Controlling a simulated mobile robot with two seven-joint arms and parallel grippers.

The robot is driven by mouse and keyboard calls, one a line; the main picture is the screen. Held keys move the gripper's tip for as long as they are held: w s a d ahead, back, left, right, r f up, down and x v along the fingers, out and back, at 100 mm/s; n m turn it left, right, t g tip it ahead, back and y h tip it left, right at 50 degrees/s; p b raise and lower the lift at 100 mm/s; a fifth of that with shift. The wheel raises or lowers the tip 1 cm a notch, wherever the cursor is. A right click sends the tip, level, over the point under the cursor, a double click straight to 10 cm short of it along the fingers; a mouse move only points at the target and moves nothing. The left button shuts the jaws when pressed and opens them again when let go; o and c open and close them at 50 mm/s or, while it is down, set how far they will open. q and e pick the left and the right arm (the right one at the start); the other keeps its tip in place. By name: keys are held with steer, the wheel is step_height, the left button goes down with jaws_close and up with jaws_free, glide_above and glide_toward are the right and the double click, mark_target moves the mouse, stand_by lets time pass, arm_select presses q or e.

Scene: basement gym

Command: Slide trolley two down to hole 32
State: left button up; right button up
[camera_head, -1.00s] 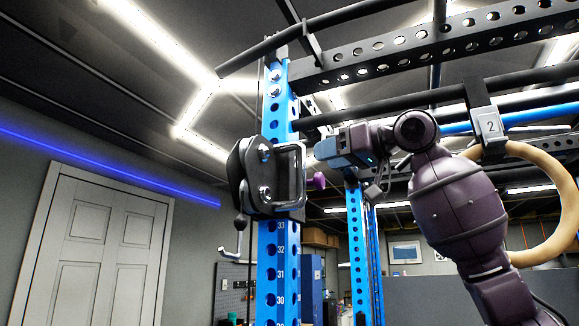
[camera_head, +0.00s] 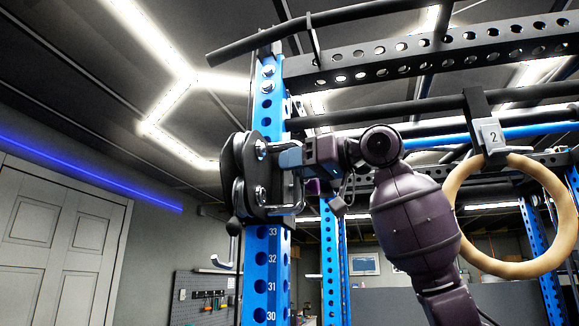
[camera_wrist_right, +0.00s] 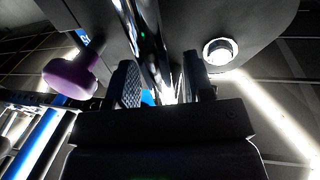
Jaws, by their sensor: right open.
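The trolley (camera_head: 240,178), with black plates, rollers and a bracket handle, sits on the blue numbered upright (camera_head: 266,290), just above the number 33. The label for hole 32 (camera_head: 272,258) shows below it. My right gripper (camera_head: 289,160) is at the trolley's right side, by the handle. In the right wrist view, its open fingers (camera_wrist_right: 160,82) stand on either side of a shiny metal bar (camera_wrist_right: 150,45). A purple knob (camera_wrist_right: 75,75) is left of the fingers; it also shows in the head view (camera_head: 313,187). My left gripper is out of view.
A black perforated crossbeam (camera_head: 420,48) runs overhead. A white door (camera_head: 60,235) is at far left.

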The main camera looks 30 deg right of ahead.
mark_target(299, 198)
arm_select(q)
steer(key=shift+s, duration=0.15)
arm_select(e)
steer(key=shift+s+d, duration=0.1)
steer(key=shift+s, duration=0.15)
jaws_close()
step_height(299, 198, down, 7)
steer(key=b, duration=0.4)
steer(key=shift+w+r+b, duration=0.1)
steer(key=shift+b, duration=0.2)
arm_select(q)
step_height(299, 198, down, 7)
steer(key=b, duration=0.4)
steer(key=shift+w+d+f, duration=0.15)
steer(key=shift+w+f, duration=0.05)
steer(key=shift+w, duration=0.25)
arm_select(e)
step_height(299, 198, down, 8)
jaws_free()
